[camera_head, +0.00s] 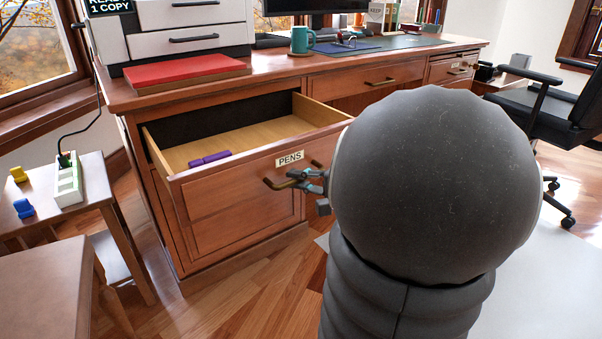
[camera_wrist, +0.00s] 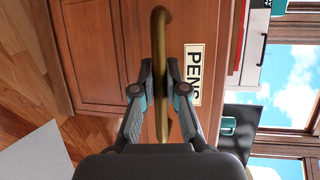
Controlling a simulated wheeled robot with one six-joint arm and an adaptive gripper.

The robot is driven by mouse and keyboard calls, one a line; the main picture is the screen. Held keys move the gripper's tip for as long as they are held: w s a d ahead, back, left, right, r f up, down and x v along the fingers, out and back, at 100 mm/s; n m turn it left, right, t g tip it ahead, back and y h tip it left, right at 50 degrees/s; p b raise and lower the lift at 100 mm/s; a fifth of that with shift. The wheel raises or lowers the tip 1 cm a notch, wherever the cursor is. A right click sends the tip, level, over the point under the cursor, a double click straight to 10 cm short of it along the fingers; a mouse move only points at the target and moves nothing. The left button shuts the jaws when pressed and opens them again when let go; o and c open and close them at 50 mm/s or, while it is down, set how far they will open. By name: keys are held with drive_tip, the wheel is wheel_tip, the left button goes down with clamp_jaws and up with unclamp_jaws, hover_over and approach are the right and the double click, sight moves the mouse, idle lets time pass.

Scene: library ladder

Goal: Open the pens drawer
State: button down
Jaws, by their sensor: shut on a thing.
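The pens drawer (camera_head: 245,207) is a wooden drawer labelled PENS (camera_head: 290,158), pulled well out of the left end of the desk. Purple items (camera_head: 210,159) lie inside it. My gripper (camera_head: 308,180) is at the drawer's front and shut on its brass handle (camera_head: 275,184). In the wrist view the handle (camera_wrist: 159,35) runs between the fingertips of my gripper (camera_wrist: 159,85), beside the PENS label (camera_wrist: 193,75). My arm hides the right part of the drawer front in the head view.
The desk (camera_head: 290,66) carries a red book (camera_head: 186,72), a teal mug (camera_head: 302,40) and a printer (camera_head: 190,25). A small wooden table (camera_head: 95,187) stands to the left. A black office chair (camera_head: 555,110) is at the right. Floor in front of the drawer is clear.

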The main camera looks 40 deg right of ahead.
drive_tip(key=shift+s, duration=0.25)
drive_tip(key=c, duration=1.2)
unclamp_jaws()
drive_tip(key=v, duration=1.2)
drive_tip(key=shift+r, duration=0.1)
